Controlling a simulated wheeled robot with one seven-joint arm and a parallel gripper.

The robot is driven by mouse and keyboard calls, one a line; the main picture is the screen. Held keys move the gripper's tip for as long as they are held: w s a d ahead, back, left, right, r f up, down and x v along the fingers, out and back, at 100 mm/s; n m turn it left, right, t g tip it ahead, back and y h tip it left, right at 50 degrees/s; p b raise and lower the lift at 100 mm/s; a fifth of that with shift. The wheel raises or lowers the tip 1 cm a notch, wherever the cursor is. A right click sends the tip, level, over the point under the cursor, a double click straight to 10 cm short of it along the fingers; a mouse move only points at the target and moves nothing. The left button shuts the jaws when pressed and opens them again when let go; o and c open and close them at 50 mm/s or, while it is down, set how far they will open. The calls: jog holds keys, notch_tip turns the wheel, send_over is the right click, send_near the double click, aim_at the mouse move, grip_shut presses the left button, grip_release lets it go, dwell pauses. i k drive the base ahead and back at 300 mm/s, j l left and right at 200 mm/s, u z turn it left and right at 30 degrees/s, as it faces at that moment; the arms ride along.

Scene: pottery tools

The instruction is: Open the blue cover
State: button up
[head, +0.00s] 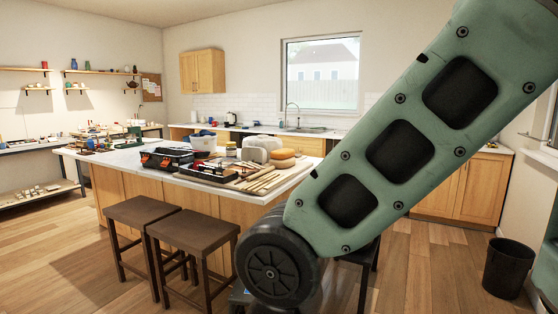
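I cannot make out a blue cover for certain. A small blue thing (206,133) shows behind the white tub on the island, too small to tell what it is. My green arm crosses the right half of the head view. My gripper is out of view, so its state does not show.
The island (122,160) holds a black toolbox (166,158), a white tub (203,143), an open tray of tools and several wooden sticks (262,182). Two brown stools (143,211) (193,234) stand before it. A black bin (508,268) stands right. Floor at left is clear.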

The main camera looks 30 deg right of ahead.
aim_at(222, 162)
jog(key=z, duration=0.35)
jog(key=i+j, duration=0.3)
jog(key=i, duration=0.2)
jog(key=i+j, duration=0.65)
jog(key=i, duration=0.3)
jog(key=i+j, duration=0.3)
jog(key=i, duration=0.15)
jog(key=i+j, duration=0.35)
jog(key=i, duration=0.15)
